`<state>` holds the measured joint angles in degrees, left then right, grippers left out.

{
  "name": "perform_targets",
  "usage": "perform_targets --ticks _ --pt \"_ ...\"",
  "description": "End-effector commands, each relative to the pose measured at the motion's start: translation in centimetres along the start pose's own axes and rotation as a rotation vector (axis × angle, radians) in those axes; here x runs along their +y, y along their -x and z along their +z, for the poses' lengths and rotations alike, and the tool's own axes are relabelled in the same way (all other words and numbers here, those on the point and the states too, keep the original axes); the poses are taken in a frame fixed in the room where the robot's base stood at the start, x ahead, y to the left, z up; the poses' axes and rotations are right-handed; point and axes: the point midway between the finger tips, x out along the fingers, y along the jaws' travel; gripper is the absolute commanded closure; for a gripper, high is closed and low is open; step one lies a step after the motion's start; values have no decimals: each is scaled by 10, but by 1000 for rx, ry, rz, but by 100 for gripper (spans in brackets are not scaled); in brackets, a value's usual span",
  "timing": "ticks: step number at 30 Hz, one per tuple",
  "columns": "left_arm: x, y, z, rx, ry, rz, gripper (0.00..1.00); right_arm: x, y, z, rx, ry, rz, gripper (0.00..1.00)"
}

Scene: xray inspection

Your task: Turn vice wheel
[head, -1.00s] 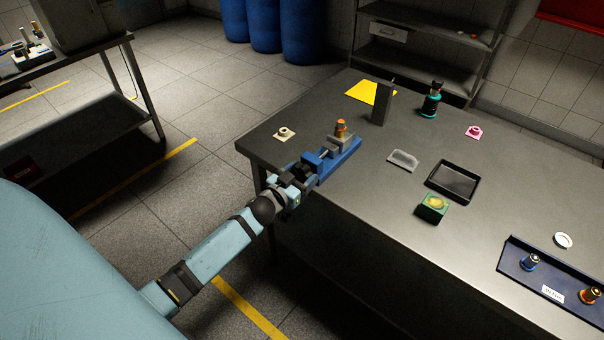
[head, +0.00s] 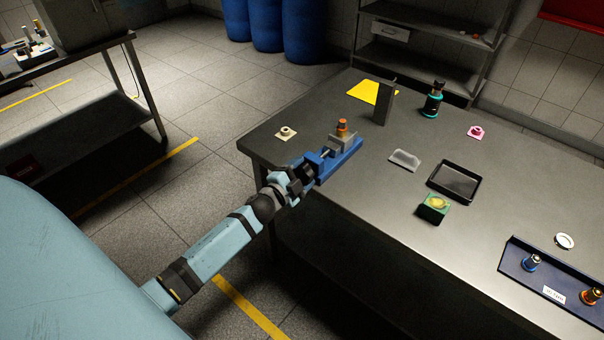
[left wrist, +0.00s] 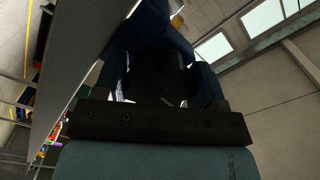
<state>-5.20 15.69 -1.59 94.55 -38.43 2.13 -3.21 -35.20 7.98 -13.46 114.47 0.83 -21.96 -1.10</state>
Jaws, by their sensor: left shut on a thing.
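The blue vice (head: 343,160) stands at the table's near left edge, with an orange-topped part (head: 342,128) at its grey jaw. My left gripper (head: 303,172) is at the near end of the vice, where the vice wheel is. It is shut on the wheel, which is mostly hidden behind the fingers in the head view. In the left wrist view the dark wheel (left wrist: 157,80) fills the space between the fingers, but the picture is dim. My right gripper is not in view.
The grey table (head: 390,210) carries a black tray (head: 455,182), a green box (head: 433,207), a clear dish (head: 405,159), a grey upright block (head: 383,103) and a teal-black bottle (head: 433,100). A blue rack (head: 530,277) sits at the right. Floor left of the table is free.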

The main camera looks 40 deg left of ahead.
Motion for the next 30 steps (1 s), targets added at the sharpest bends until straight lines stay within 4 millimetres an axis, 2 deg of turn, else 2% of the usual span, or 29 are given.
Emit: perform_targets --ticks 15,24,30 --pt "-2 0 0 1 -454 0 59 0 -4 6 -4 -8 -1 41" --pt "-3 0 -1 1 -608 0 59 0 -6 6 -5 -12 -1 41" --pt "-3 0 -2 1 -652 0 59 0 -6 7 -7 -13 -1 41"
